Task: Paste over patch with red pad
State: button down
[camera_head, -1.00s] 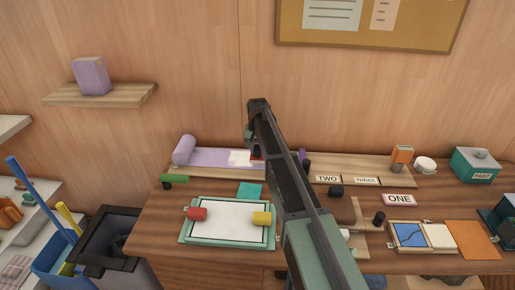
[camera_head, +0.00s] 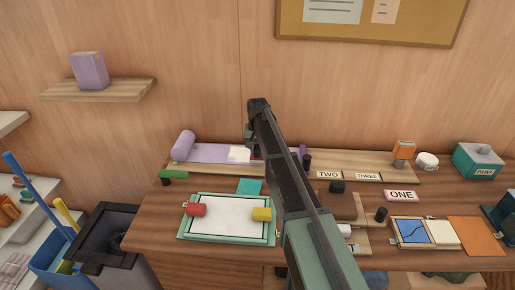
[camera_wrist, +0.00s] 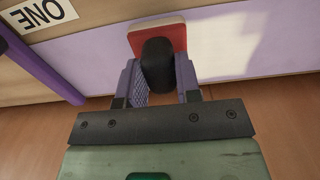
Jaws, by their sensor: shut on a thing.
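My gripper (camera_wrist: 160,90) is shut on the black knob (camera_wrist: 158,65) of the red pad (camera_wrist: 157,36). The pad is a red slab with a pale edge, beyond the fingertips in the wrist view. It is at the purple strip (camera_wrist: 100,55); I cannot tell whether it touches. A pale white patch (camera_wrist: 228,40) lies on the strip, right of the pad. In the head view the patch (camera_head: 239,154) is on the purple strip (camera_head: 207,153), left of my arm. My arm hides most of the pad there.
TWO and THREE labels (camera_head: 367,176) are on the back board. A dark bin (camera_head: 105,238) is left of the table.

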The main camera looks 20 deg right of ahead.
jog(key=shift+f+b, duration=0.45)
jog(key=shift+f, duration=0.05)
jog(key=shift+w+a+r, duration=0.1)
jog(key=shift+w+a, duration=0.25)
jog(key=shift+a, duration=0.55)
jog(key=shift+w+a+r, duration=0.1)
jog(key=shift+w+a, duration=0.2)
jog(key=shift+a, duration=0.65)
jog(key=shift+a, duration=0.1)
jog(key=shift+w+a+f, duration=0.1)
jog(key=shift+w+a, duration=0.2)
jog(key=shift+a, duration=0.45)
jog(key=shift+w+a+f, duration=0.1)
jog(key=shift+w+a, duration=0.2)
jog(key=shift+a, duration=0.65)
